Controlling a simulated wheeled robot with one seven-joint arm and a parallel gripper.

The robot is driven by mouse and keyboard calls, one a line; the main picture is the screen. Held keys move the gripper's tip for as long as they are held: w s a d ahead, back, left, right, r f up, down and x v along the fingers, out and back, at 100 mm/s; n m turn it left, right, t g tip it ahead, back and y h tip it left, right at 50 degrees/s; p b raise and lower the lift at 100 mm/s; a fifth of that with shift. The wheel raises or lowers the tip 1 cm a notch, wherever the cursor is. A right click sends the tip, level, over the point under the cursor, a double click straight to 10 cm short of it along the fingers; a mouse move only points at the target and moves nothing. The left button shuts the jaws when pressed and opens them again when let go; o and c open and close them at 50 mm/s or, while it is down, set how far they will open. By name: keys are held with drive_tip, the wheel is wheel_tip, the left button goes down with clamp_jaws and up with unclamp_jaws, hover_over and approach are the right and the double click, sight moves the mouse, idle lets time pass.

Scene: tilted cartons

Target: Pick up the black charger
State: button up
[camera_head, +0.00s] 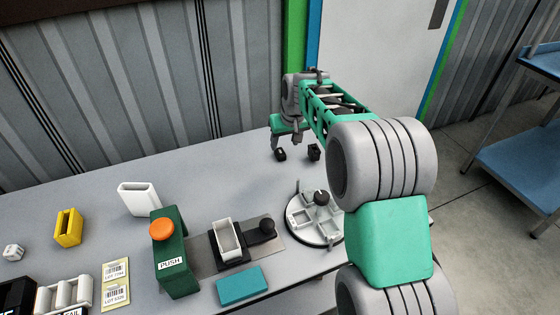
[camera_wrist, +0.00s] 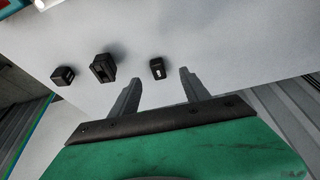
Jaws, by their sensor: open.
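Three small black blocks lie on the grey table in the wrist view. One block (camera_wrist: 157,68) has a pale rectangular slot on its face and lies just beyond and between my fingertips. A larger block (camera_wrist: 103,67) with a recessed face is to its left, and another block (camera_wrist: 63,75) is farther left. I cannot tell for certain which is the black charger; the slotted one looks like it. In the head view, one black block (camera_head: 280,154) shows just below my gripper (camera_head: 286,143), and dark blocks (camera_head: 314,152) show to its right. My gripper (camera_wrist: 160,77) is open and empty.
A round white tray (camera_head: 297,232) with compartments and a black knob stands nearer on the table (camera_head: 235,165). A green push-button box (camera_head: 172,262), a white holder (camera_head: 138,199) and a teal block (camera_head: 241,285) stand left. A corrugated wall rises behind.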

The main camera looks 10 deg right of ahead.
sight(281, 152)
drive_tip(key=w+f, duration=0.3)
drive_tip(key=shift+w, duration=0.15)
drive_tip(key=x, duration=0.7)
drive_tip(key=shift+w+d+f, duration=0.1)
drive_tip(key=shift+w+d, duration=0.1)
drive_tip(key=shift+w, duration=0.1)
drive_tip(key=shift+c, duration=0.3)
clamp_jaws()
